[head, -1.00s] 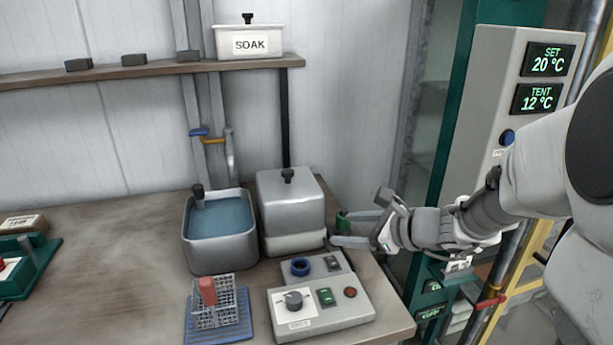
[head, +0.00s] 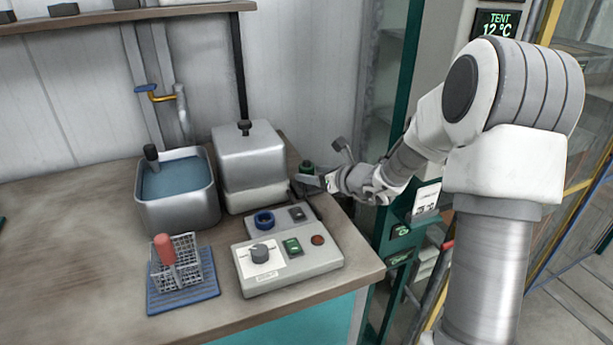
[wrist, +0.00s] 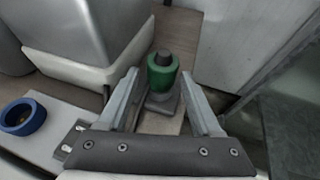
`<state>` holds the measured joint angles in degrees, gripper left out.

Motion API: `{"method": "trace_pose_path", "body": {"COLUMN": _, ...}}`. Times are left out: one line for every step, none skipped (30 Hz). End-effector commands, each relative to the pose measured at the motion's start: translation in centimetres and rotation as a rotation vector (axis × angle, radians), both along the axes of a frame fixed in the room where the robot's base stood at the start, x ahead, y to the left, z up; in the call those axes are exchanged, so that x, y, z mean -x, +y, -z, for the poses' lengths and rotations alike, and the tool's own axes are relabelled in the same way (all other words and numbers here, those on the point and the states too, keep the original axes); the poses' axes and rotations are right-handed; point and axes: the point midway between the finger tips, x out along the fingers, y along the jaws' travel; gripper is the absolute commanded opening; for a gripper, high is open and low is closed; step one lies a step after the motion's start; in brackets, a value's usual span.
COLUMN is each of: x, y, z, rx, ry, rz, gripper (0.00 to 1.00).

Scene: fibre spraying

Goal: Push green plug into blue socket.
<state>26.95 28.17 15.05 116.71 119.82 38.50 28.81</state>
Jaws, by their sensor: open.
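The green plug (wrist: 162,72), with a dark top, stands upright on a small grey base near the table's back right edge. It also shows in the head view (head: 307,168). My gripper (wrist: 163,92) is open, with one finger on each side of the plug; a gap shows on both sides at the level seen. In the head view my gripper (head: 308,182) reaches in from the right, low beside the plug. The blue socket (head: 264,221) is a ring on the grey control box, left of my gripper; it also shows in the wrist view (wrist: 22,117).
The lidded metal box (head: 249,165) stands close left of my gripper. The control box (head: 291,264) has a knob and buttons. A water basin (head: 180,190) and a wire rack with a red-handled item (head: 165,250) stand farther left. The left tabletop is clear.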

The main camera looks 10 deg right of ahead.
Motion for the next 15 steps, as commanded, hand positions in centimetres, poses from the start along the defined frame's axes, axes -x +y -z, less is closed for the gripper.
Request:
{"method": "trace_pose_path", "body": {"x": -0.5, "y": 0.3, "z": 0.3, "rx": -0.001, "ry": 0.000, "rz": -0.002, "gripper": 0.66}}
{"method": "trace_pose_path", "body": {"x": -0.6, "y": 0.4, "z": 0.4, "rx": 0.000, "ry": 0.000, "rz": -0.002, "gripper": 0.66}}
{"method": "trace_pose_path", "body": {"x": -0.8, "y": 0.5, "z": 0.4, "rx": 0.001, "ry": 0.000, "rz": -0.003, "gripper": 0.66}}
{"method": "trace_pose_path", "body": {"x": -0.9, "y": 0.5, "z": 0.5, "rx": 0.001, "ry": 0.000, "rz": -0.003, "gripper": 0.66}}
{"method": "trace_pose_path", "body": {"x": -1.0, "y": 0.6, "z": 0.5, "rx": 0.001, "ry": 0.000, "rz": -0.003, "gripper": 0.66}}
{"method": "trace_pose_path", "body": {"x": -1.3, "y": 0.7, "z": 0.6, "rx": 0.001, "ry": 0.000, "rz": -0.003, "gripper": 0.66}}
{"method": "trace_pose_path", "body": {"x": -1.5, "y": 0.8, "z": 0.8, "rx": 0.000, "ry": 0.000, "rz": -0.002, "gripper": 0.66}}
{"method": "trace_pose_path", "body": {"x": -1.8, "y": 0.9, "z": 0.9, "rx": 0.000, "ry": 0.000, "rz": -0.003, "gripper": 0.66}}
{"method": "trace_pose_path", "body": {"x": -2.3, "y": 1.1, "z": 1.2, "rx": -0.001, "ry": 0.001, "rz": -0.003, "gripper": 0.66}}
{"method": "trace_pose_path", "body": {"x": -2.8, "y": 1.2, "z": 1.4, "rx": -0.001, "ry": 0.000, "rz": -0.002, "gripper": 0.66}}
{"method": "trace_pose_path", "body": {"x": -3.2, "y": 1.4, "z": 1.6, "rx": -0.001, "ry": 0.000, "rz": -0.002, "gripper": 0.66}}
{"method": "trace_pose_path", "body": {"x": -3.7, "y": 1.6, "z": 1.8, "rx": -0.001, "ry": 0.000, "rz": -0.002, "gripper": 0.66}}
{"method": "trace_pose_path", "body": {"x": -4.1, "y": 1.8, "z": 1.9, "rx": -0.001, "ry": 0.000, "rz": -0.003, "gripper": 0.66}}
{"method": "trace_pose_path", "body": {"x": -4.4, "y": 2.0, "z": 2.1, "rx": -0.001, "ry": 0.001, "rz": -0.003, "gripper": 0.66}}
{"method": "trace_pose_path", "body": {"x": -4.8, "y": 2.2, "z": 2.2, "rx": 0.000, "ry": 0.000, "rz": -0.003, "gripper": 0.66}}
